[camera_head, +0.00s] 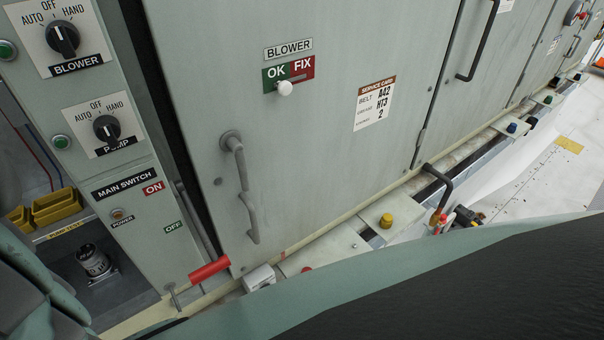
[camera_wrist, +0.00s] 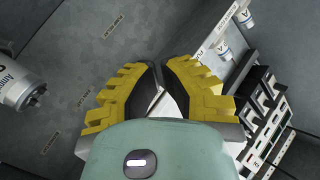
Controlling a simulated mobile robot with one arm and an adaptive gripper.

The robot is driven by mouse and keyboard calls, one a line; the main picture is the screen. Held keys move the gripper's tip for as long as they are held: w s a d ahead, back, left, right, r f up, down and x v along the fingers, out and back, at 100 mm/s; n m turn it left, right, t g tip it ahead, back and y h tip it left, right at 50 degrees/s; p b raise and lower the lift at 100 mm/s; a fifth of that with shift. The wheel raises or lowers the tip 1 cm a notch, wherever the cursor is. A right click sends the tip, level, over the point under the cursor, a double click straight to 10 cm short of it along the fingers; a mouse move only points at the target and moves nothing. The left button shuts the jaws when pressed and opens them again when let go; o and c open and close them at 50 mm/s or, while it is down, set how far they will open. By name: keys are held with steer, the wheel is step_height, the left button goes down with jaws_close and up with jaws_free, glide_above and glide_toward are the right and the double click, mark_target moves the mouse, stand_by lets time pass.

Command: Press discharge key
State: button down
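No key marked discharge can be made out in either view. In the head view, the pale green cabinet (camera_head: 345,190) carries a small white knob (camera_head: 285,88) under a BLOWER sign with OK and FIX fields. My gripper (camera_wrist: 161,64) shows in the wrist view with yellow ribbed fingers and dark inner faces. Its tips come close together, with a narrow gap behind them and nothing held. It points at a grey surface with small labels. My gripper does not show in the head view, so its place relative to the cabinet cannot be told.
Left panel: BLOWER dial (camera_head: 62,39), PUMP dial (camera_head: 107,128) and MAIN SWITCH sign (camera_head: 124,182). A red handle (camera_head: 210,269) sticks out low, with a yellow button (camera_head: 386,221) to its right. The wrist view has a white cylinder (camera_wrist: 22,82) and a slotted rack (camera_wrist: 265,120).

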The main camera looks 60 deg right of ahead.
stand_by(0.4)
steer(key=shift+w+d+b, duration=0.15)
steer(key=shift+w+b, duration=0.25)
steer(key=shift+w+d+b, duration=0.15)
steer(key=shift+w+b, duration=0.2)
steer(key=shift+b, duration=0.05)
stand_by(0.5)
steer(key=shift+s, duration=0.15)
stand_by(0.3)
steer(key=shift+s+a+p, duration=0.25)
steer(key=shift+s+p, duration=0.1)
steer(key=shift+s, duration=0.2)
steer(key=shift+s, duration=0.15)
steer(key=shift+s+a+p, duration=0.25)
steer(key=shift+s+a, duration=0.05)
steer(key=shift+s, duration=0.45)
steer(key=shift+s+a+p, duration=0.25)
steer(key=shift+s+a, duration=0.1)
steer(key=shift+s, duration=0.45)
steer(key=shift+s+a+p, duration=0.25)
steer(key=shift+s+a, duration=0.05)
steer(key=shift+s, duration=0.45)
